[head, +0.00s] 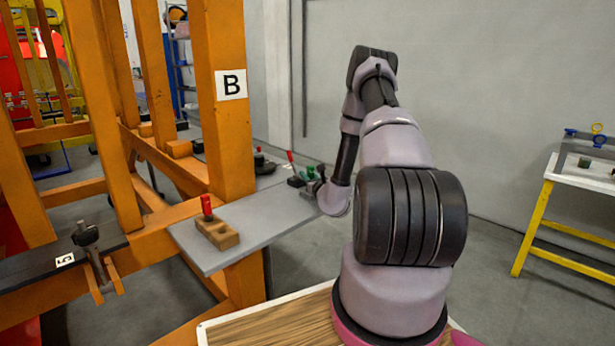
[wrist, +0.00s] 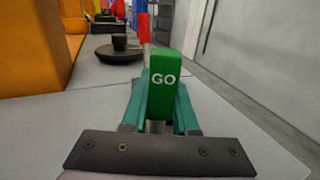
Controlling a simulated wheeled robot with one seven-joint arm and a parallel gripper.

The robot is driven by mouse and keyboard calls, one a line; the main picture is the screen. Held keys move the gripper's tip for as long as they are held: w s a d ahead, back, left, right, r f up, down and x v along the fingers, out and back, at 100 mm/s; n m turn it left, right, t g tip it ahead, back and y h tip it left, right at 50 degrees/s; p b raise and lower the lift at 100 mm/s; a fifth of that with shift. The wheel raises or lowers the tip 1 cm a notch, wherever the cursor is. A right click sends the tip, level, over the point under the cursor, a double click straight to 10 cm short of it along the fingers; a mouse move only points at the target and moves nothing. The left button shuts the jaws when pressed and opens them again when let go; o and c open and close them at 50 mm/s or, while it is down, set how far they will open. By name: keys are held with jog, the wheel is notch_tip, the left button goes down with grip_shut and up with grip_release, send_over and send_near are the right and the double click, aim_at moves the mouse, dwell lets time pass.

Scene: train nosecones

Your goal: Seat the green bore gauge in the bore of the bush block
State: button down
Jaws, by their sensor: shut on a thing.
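My gripper (wrist: 160,105) is shut on the green bore gauge (wrist: 163,75), a green handle marked GO that stands upright between teal fingers. In the head view my gripper (head: 314,182) is at the far end of the grey shelf, with the green gauge (head: 311,171) just showing. The gauge's lower end is hidden. A tan block (head: 222,240) with a red handle (head: 207,207) standing in it is on the near end of the shelf. A small dark block (head: 295,182) is beside my gripper. I cannot tell for sure which is the bush block; no open bore shows.
The grey shelf (head: 245,222) is mostly bare between the tan block and my gripper. A black round piece (wrist: 118,53) and a red upright piece (wrist: 143,28) stand beyond the gauge. An orange post (head: 222,100) marked B borders the shelf. A white-topped table (head: 590,176) stands right.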

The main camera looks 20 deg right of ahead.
jog(key=shift+f, duration=0.15)
jog(key=c, duration=0.7)
grip_release()
